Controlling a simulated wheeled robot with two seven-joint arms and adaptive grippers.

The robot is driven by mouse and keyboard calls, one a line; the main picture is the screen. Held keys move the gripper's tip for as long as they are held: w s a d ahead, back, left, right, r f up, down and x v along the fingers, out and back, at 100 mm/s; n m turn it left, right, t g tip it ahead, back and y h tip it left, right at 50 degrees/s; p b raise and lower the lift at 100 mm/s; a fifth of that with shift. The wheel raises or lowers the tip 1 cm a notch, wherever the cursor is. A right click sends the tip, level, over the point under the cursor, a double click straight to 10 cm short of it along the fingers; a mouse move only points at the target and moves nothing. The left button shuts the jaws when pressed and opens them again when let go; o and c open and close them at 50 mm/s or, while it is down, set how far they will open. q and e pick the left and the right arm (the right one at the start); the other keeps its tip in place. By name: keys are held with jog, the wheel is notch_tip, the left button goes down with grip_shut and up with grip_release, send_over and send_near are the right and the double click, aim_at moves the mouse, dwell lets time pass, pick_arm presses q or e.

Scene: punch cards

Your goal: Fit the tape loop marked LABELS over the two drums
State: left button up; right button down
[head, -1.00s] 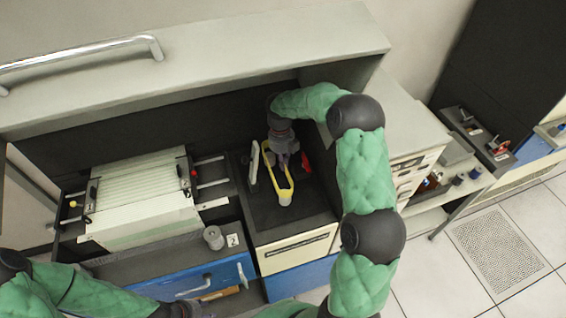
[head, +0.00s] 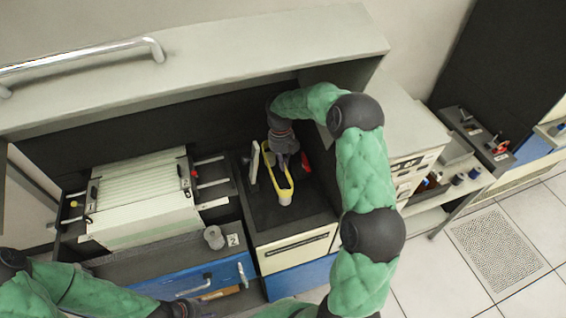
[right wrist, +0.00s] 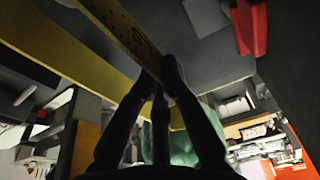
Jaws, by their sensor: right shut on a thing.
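The yellow tape loop (head: 266,165) is a long oval band above the dark deck in the head view. My right gripper (head: 288,162) is shut on its right-hand side. In the right wrist view the fingers (right wrist: 160,75) pinch the yellow band (right wrist: 118,30), where part of dark lettering shows; the whole word cannot be read. A pale drum (head: 285,200) stands at the loop's near end; I cannot tell whether the band is around it or above it. The far drum is hidden by the gripper. My left gripper (head: 180,310) is at the bottom edge, its fingers unclear.
A white upright plate (head: 253,163) stands just left of the loop. A red part (head: 305,162) is just right of it. A grey cylinder (head: 214,237) stands on the lower left ledge, below the card tray (head: 140,205). The deck's front is clear.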

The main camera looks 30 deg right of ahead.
aim_at(284, 180)
jog(key=shift+f+b, duration=1.25)
jog(key=shift+f, duration=1.8)
dwell(2.3)
jog(key=c, duration=1.3)
grip_release()
jog(key=shift+c, duration=0.2)
jog(key=shift+r, duration=0.1)
notch_tip(284, 180, up, 12)
jog(key=w, duration=0.1)
jog(key=shift+w+d, duration=0.2)
jog(key=shift+w, duration=0.2)
jog(key=shift+f, duration=0.25)
